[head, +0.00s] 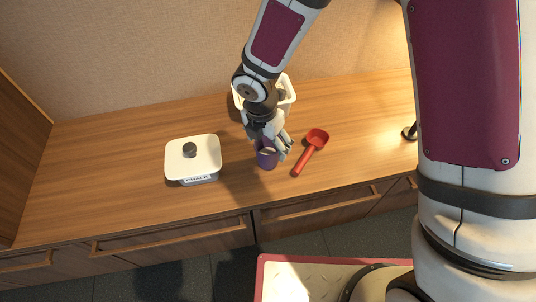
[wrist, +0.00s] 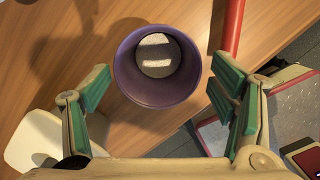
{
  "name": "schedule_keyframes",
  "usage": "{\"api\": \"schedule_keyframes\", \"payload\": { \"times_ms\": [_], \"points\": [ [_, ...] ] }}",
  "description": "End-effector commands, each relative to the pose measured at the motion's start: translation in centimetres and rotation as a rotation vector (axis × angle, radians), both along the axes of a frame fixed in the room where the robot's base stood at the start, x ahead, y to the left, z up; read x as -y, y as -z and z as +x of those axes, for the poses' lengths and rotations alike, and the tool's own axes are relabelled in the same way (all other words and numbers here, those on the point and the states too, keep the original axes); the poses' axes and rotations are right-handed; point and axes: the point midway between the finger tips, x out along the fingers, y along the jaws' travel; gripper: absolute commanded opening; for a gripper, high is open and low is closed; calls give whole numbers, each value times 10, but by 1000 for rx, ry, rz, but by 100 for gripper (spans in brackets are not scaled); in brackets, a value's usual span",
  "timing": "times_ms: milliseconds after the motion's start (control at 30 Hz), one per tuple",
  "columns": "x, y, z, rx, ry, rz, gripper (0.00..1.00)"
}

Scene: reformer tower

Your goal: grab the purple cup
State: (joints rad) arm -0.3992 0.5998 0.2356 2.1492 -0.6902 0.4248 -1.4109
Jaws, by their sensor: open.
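The purple cup (head: 267,158) stands upright on the wooden counter near its front edge. In the wrist view I look down into the cup (wrist: 156,66); it is open at the top and shows a pale patch inside at the bottom. My gripper (head: 273,143) is right above and around the cup in the head view, partly hiding it. In the wrist view my gripper (wrist: 160,88) is open, with one green-padded finger to the left of the cup and one to the right. Gaps show between the pads and the cup.
A red scoop (head: 311,151) lies just right of the cup; its handle (wrist: 233,25) shows in the wrist view. A white lidded box (head: 193,158) labelled CHALK stands to the left. A white bin (head: 287,96) stands behind my gripper. The counter's far left is clear.

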Motion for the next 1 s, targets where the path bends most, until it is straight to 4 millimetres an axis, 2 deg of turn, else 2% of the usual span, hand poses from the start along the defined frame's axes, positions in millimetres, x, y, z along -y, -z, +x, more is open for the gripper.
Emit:
{"api": "schedule_keyframes", "payload": {
  "times_ms": [167,467,733,933,967,1000],
  "points": [
    [1,11,3,0,0,0,78],
    [3,49,11,-1,-1,-1,78],
    [4,50,12,0,0,1,78],
    [4,50,12,1,1,1,33],
    [4,50,12,1,1,1,27],
    [4,50,12,1,1,1,27]
  ]
}}
